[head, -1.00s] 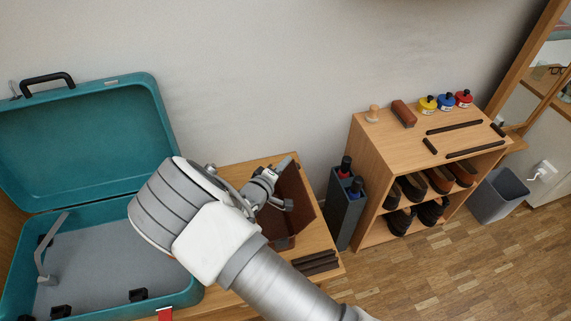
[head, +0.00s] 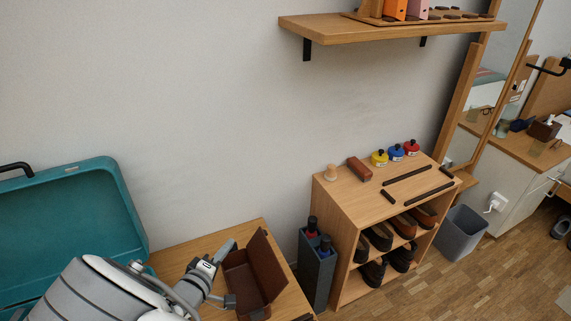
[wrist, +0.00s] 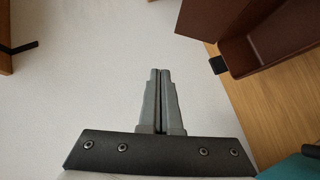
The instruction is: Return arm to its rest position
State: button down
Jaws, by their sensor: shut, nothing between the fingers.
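My arm (head: 85,290) reaches in from the bottom left of the head view. My gripper (wrist: 160,72) is shut and empty in the wrist view, its two grey fingers side by side against the pale wall. In the head view, the wrist end of my arm is beside the open brown box (head: 262,290), on its left. The box also shows at the upper right of the wrist view (wrist: 275,62), apart from the fingers.
The box stands on a wooden table (head: 182,262). An open teal suitcase (head: 65,215) is at the left. A dark bottle holder (head: 316,272) and a shoe cabinet (head: 335,205) stand to the right. A wall shelf (head: 375,28) hangs above. The wall space between is clear.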

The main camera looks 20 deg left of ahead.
jog(key=w+d+r+m+g+h, duration=0.3)
jog(key=d+r, duration=0.2)
jog(key=d, duration=0.3)
jog(key=w+d+r+m+g+h, duration=0.25)
jog(key=d+r, duration=0.25)
jog(key=d, duration=0.4)
jog(key=s+d+r+m+g, duration=0.25)
jog(key=d+r, duration=0.25)
jog(key=d, duration=0.3)
jog(key=s+d+r+m+g, duration=0.2)
jog(key=d+r+m+g, duration=0.15)
jog(key=d, duration=0.45)
jog(key=s+d+r+m+t+y, duration=0.2)
jog(key=s+d+r+y, duration=0.55)
jog(key=s, duration=0.65)
notch_tip(320, 180, up, 17)
jog(key=h+p, duration=0.1)
jog(key=p, duration=1.4)
jog(key=shift+d+r, duration=0.2)
jog(key=shift+d, duration=0.15)
